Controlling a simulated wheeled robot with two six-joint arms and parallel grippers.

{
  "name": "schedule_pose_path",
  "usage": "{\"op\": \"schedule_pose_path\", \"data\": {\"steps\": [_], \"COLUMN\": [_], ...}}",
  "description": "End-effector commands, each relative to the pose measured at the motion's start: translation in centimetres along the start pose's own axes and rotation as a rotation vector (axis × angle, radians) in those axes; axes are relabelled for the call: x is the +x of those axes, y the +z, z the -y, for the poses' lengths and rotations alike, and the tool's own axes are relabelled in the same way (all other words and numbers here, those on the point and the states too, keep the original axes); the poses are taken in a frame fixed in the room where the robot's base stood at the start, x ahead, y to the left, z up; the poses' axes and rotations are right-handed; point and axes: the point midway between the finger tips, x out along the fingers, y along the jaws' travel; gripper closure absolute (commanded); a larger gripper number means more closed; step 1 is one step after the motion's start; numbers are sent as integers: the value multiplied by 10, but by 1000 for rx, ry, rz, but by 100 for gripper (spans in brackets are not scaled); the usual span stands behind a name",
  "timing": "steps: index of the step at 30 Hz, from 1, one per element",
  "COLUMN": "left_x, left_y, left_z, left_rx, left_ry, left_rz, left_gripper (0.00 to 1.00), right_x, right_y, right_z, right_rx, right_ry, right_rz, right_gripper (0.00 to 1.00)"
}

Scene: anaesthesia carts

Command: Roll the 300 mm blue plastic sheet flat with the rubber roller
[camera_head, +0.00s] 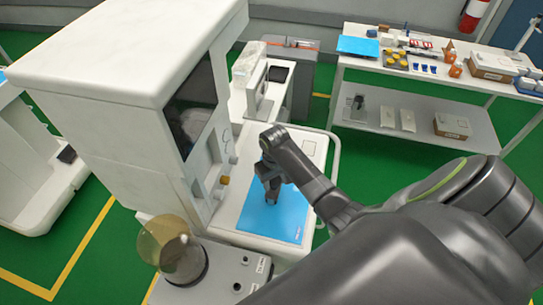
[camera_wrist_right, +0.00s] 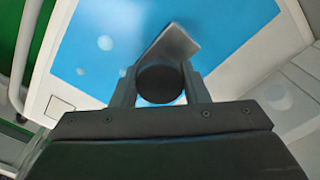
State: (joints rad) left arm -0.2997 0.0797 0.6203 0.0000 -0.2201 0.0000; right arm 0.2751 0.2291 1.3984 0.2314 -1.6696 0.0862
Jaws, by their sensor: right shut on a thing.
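The blue plastic sheet (camera_head: 284,222) lies on the white worktop of the anaesthesia cart, and it fills much of the right wrist view (camera_wrist_right: 100,65). Pale round spots show on it there; I cannot tell if they are bubbles or reflections. My right gripper (camera_head: 270,192) points down over the sheet. It is shut on the rubber roller, whose dark round handle end (camera_wrist_right: 160,84) sits between the fingers (camera_wrist_right: 160,88). A grey piece of the roller sticks out beyond it, over the sheet. I cannot tell whether the roller touches the sheet. My left gripper is out of view.
The tall white cart body (camera_head: 130,85) stands left of the worktop. An amber-tinted clear dome (camera_head: 172,248) stands at the front left. A white table (camera_head: 420,73) with bottles, boxes and another blue sheet (camera_head: 358,46) stands at the back right. Green floor is clear between.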

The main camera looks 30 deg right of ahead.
Motion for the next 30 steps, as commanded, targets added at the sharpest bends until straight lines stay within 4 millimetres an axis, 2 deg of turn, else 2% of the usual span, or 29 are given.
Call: {"op": "schedule_pose_path", "data": {"steps": [7, 30], "left_x": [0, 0], "left_y": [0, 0], "left_z": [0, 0], "left_rx": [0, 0], "left_ry": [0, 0], "left_rz": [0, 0], "left_gripper": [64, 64], "right_x": [0, 0], "right_y": [10, 29], "right_z": [-11, -29], "right_rx": [0, 0], "right_ry": [2, 1], "right_rz": [0, 0], "right_gripper": [77, 77]}}
